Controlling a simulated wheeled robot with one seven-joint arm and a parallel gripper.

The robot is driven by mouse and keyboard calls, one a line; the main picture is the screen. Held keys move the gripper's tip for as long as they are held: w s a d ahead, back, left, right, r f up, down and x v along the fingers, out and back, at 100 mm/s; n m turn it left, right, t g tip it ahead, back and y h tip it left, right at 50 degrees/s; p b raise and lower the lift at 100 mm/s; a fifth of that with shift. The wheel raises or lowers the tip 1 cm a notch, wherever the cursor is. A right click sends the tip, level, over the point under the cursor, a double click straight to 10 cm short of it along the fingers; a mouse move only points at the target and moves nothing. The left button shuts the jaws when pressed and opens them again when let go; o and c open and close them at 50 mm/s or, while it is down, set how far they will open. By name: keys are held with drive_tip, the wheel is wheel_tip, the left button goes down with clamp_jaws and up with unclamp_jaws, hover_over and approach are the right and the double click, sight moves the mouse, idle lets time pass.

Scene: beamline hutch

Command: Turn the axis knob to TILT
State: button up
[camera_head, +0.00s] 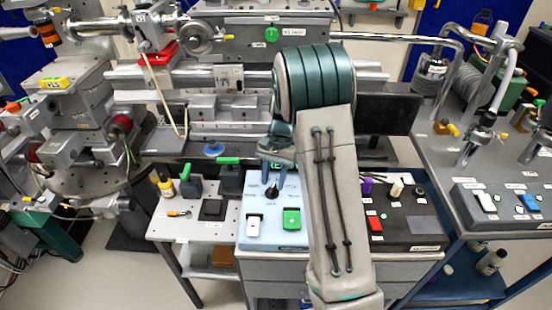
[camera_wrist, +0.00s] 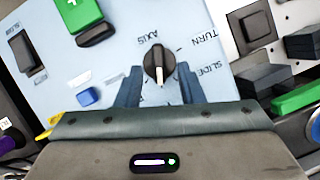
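The axis knob is a round black dial with a white pointer line (camera_wrist: 158,60) on a light blue panel (camera_wrist: 190,22). In the wrist view its pointer aims down, towards my gripper's palm. The upside-down labels AXIS, TURN and SLIDE are readable around it; I cannot read a TILT label. My gripper (camera_wrist: 159,70) is open, with one blue-grey finger on each side of the knob and gaps visible between. In the head view the knob (camera_head: 271,192) shows below my gripper (camera_head: 275,172), and my arm covers the panel's right part.
A small blue button (camera_wrist: 87,96) lies beside my fingers. Green-handled dark blocks (camera_head: 229,175) stand left of the panel. A dark control box (camera_head: 405,222) is on the right.

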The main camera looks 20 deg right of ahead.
drive_tip(key=v, duration=1.2)
drive_tip(key=shift+r, duration=0.3)
drive_tip(key=shift+w, duration=0.1)
